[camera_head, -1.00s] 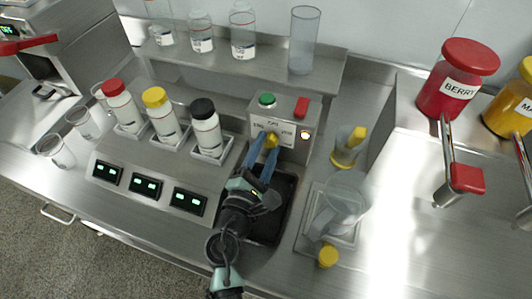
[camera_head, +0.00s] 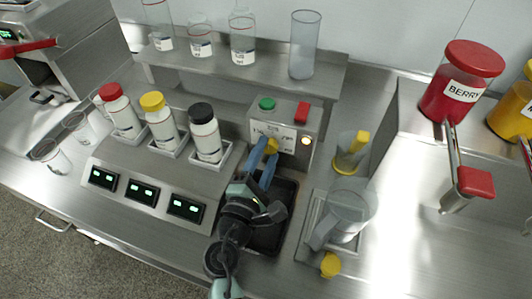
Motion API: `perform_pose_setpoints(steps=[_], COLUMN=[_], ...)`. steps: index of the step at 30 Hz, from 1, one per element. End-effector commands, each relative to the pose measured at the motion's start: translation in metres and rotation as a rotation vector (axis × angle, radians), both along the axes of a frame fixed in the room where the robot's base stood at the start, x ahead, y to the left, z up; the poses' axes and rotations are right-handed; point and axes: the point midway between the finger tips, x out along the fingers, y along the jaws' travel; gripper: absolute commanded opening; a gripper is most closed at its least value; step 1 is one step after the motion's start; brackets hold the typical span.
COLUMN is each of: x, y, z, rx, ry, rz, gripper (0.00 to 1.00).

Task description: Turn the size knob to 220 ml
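The size knob (camera_head: 271,147) is a small yellow knob on the front of a steel box. The box has a white label plate (camera_head: 287,137) with printed numbers, too small to read surely. A green button (camera_head: 267,104) and a red button (camera_head: 302,112) sit on top, and a small lit lamp (camera_head: 306,140) is on the front. My gripper (camera_head: 265,157) has its blue fingers on either side of the yellow knob and appears closed on it. The fingers partly hide the knob, so its pointer setting cannot be read.
A dark drip tray (camera_head: 285,205) lies under my arm. Three capped bottles (camera_head: 205,138) stand to the left on scales. A shelf (camera_head: 240,68) with glass vessels is behind.

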Motion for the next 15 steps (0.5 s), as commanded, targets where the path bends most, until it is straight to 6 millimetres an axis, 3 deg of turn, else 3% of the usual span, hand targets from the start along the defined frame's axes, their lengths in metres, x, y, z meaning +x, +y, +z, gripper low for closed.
perform_pose_setpoints(steps=[1,3,4,15], x=[-0.0001,-0.0001,-0.0001,-0.0059], y=[0.0001,0.0000,0.0000,0.0023], z=[-0.0004,-0.0002,-0.0002,-0.0003], rx=[-0.001,-0.001,-0.001,-0.001], ry=[0.000,0.000,0.000,-0.001], rz=[0.000,0.000,0.000,0.001], gripper=[0.60,0.73,0.74,0.74])
